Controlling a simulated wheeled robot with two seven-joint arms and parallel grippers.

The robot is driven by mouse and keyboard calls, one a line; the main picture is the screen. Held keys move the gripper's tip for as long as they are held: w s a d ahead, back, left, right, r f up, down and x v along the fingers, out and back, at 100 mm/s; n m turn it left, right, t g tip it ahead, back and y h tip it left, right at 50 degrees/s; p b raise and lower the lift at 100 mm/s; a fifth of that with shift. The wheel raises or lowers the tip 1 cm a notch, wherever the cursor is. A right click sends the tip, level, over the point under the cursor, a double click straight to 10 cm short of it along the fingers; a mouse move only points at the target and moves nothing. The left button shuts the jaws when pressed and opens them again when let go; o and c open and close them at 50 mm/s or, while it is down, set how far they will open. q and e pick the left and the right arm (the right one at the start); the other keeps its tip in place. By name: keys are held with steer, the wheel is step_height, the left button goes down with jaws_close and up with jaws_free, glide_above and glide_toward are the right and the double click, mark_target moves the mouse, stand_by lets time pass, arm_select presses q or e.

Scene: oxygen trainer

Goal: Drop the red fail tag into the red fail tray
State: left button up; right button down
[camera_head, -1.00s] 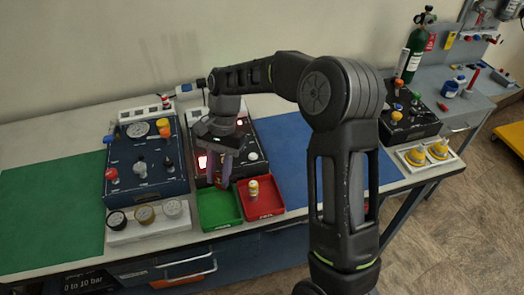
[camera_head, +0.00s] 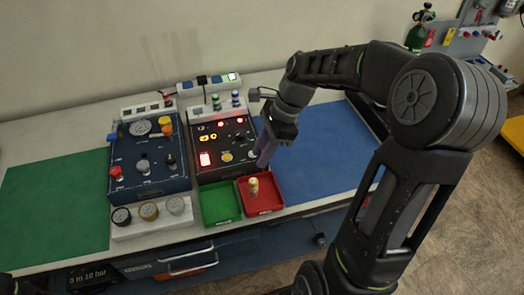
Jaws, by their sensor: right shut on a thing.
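The red fail tray (camera_head: 272,208) sits at the front of the bench, to the right of the green tray. A small yellow-topped item (camera_head: 253,186) stands inside it. My right gripper (camera_head: 262,164) points down just behind the red tray, above the right edge of the black panel box. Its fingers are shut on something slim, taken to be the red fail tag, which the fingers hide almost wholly. My left gripper is not in view.
The green tray (camera_head: 220,203) adjoins the red one. Behind are the black panel box (camera_head: 213,172) with lit lamps and the blue gauge box (camera_head: 145,190). Small gauges stand on a white block (camera_head: 150,222). The blue mat (camera_head: 322,170) is clear, partly behind my arm.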

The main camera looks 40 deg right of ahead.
steer(key=shift+f+b, duration=2.45)
steer(key=shift+f, duration=0.5)
steer(key=c, duration=1)
jaws_free()
steer(key=shift+c, duration=0.2)
steer(key=v, duration=0.8)
steer(key=shift+b, duration=0.3)
steer(key=shift+f, duration=0.1)
